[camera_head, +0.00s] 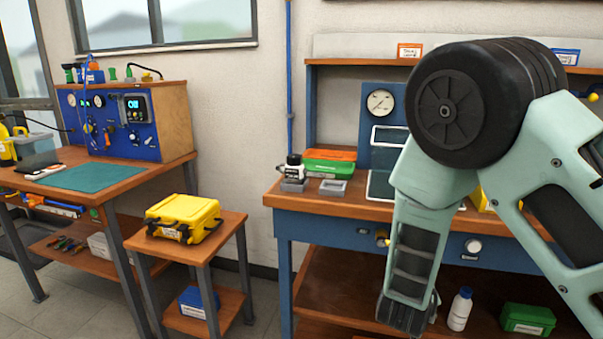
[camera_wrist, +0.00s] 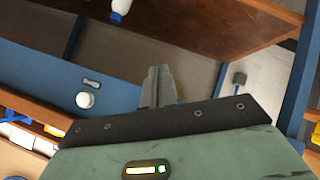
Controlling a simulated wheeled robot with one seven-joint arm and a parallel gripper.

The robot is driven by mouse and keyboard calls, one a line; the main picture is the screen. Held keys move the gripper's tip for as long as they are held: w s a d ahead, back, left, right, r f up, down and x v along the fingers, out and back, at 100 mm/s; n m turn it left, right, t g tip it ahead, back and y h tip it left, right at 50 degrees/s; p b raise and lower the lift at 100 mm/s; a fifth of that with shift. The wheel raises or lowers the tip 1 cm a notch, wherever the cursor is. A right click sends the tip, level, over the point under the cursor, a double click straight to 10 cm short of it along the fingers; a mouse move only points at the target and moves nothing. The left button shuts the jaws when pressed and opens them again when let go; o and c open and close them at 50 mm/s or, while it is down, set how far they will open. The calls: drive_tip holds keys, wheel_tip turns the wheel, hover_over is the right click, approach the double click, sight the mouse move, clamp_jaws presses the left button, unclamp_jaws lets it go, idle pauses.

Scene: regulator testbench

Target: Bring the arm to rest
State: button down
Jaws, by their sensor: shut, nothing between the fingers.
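My arm fills the right side of the head view, with its pale green links and a large black joint in front of the workbench (camera_head: 300,195). The forearm hangs down from that joint before the bench front. My gripper (camera_wrist: 160,72) shows in the wrist view, with its grey fingers together and nothing between them. The fingers point toward the bench's blue drawer front and shelf space, apart from them as far as I can tell. In the head view the fingertips are hidden behind the lower arm.
A white bottle (camera_head: 460,310) and a green box (camera_head: 527,319) stand on the bench's lower shelf near my forearm. A yellow case (camera_head: 183,213) sits on a small side table. A blue test panel (camera_head: 110,124) stands on the left table. Floor shows between the tables.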

drive_tip(key=s+a+r+n+g+y, duration=0.25)
drive_tip(key=s+a+r+y, duration=0.2)
drive_tip(key=s+a, duration=0.4)
drive_tip(key=s+a+r+n+g+y, duration=0.1)
drive_tip(key=s+a+r+g+y, duration=0.3)
drive_tip(key=s+a+r, duration=0.35)
drive_tip(key=s+d+r+n+g+h, duration=0.1)
drive_tip(key=s+d+r, duration=0.1)
drive_tip(key=s, duration=0.5)
drive_tip(key=s+d+r+n+g+h, duration=0.1)
drive_tip(key=s+d+r+n+g, duration=0.15)
drive_tip(key=s, duration=0.45)
wheel_tip(320, 180, up, 13)
drive_tip(key=t+p, duration=0.1)
drive_tip(key=p, duration=1.3)
drive_tip(key=shift+s+d+m, duration=0.2)
drive_tip(key=shift+d+m, duration=0.1)
drive_tip(key=shift+d, duration=0.05)
